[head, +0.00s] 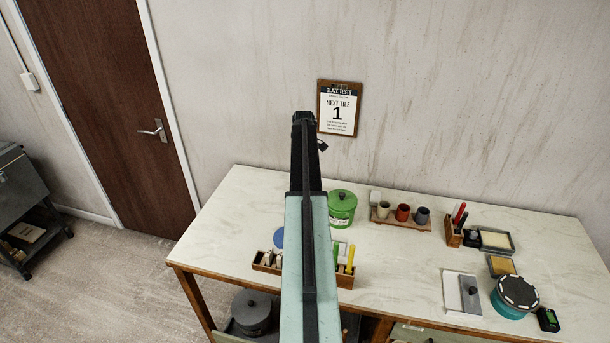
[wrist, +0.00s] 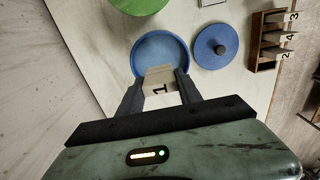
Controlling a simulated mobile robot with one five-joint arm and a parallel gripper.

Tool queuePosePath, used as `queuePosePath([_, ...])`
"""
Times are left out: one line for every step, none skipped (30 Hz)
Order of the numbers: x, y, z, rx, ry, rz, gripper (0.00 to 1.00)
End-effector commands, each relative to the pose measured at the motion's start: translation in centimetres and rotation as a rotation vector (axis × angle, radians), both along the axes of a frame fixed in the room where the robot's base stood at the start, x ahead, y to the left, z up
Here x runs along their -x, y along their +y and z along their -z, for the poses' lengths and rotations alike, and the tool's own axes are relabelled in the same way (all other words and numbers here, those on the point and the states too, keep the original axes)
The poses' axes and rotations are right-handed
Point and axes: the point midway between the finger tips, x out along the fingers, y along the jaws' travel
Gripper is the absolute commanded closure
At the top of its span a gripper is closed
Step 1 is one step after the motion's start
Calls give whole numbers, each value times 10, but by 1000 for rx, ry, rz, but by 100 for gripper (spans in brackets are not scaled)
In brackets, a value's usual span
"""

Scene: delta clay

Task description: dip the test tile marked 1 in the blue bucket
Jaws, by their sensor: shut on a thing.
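The test tile marked 1 (wrist: 160,84) is pale and sits between the fingers of my gripper (wrist: 160,88) in the wrist view. My gripper is shut on it. The tile's far end overlaps the near side of the open blue bucket (wrist: 145,47); I cannot tell its height or whether it touches the glaze. The blue lid (wrist: 215,46) with a dark knob lies beside the bucket. In the head view my arm hides the tile and gripper fingertips. A blue round thing (head: 278,238) shows left of the arm there; I cannot tell if it is bucket or lid.
A tile rack (wrist: 264,50) with tiles marked 2, 3 and 4 is right of the lid in the wrist view. A green bucket (head: 342,206) stands close by. Cups (head: 403,213) are farther right. The bench (head: 400,260) has bare room at centre right.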

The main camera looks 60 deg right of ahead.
Motion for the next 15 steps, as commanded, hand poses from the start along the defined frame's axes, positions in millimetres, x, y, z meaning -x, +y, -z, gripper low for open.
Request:
queuePosePath([0, 0, 11, 0, 0, 0, 100])
queuePosePath([0, 0, 14, 0, 0, 0, 100])
queuePosePath([0, 0, 18, 0, 0, 0, 100])
queuePosePath([0, 0, 21, 0, 0, 0, 100])
queuePosePath([0, 0, 25, 0, 0, 1, 100])
queuePosePath([0, 0, 29, 0, 0, 1, 100])
queuePosePath([1, 0, 32, 0, 0, 1, 100])
queuePosePath([1, 0, 35, 0, 0, 1, 100])
queuePosePath([1, 0, 39, 0, 0, 1, 100])
queuePosePath([1, 0, 42, 0, 0, 1, 100])
queuePosePath([1, 0, 45, 0, 0, 1, 100])
queuePosePath([1, 0, 49, 0, 0, 1, 100])
queuePosePath([1, 0, 53, 0, 0, 1, 100])
queuePosePath([1, 0, 56, 0, 0, 1, 100])
queuePosePath([1, -1, 60, 0, 0, 1, 100])
